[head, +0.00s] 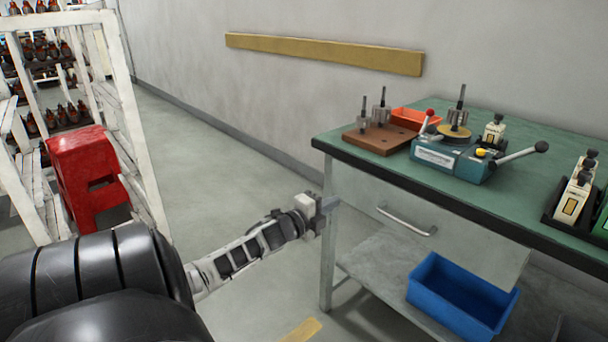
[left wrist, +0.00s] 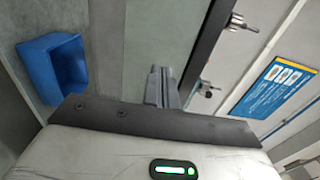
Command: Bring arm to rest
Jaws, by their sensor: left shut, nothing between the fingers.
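My left arm comes in from the lower left in the head view. Its gripper (head: 328,203) is shut and empty, in front of the left front leg of the green-topped workbench (head: 366,163) and below the top's edge. I cannot tell whether it touches the leg. In the left wrist view the closed fingers (left wrist: 160,86) point toward the bench's grey front. My right gripper is in neither view.
On the bench stand a wooden block (head: 380,138) with armatures, a teal winding fixture (head: 451,159) and an orange bin (head: 414,118). A blue bin (head: 462,295) sits on the lower shelf. A red stool (head: 88,175) stands by the white rack (head: 133,110). The floor between is clear.

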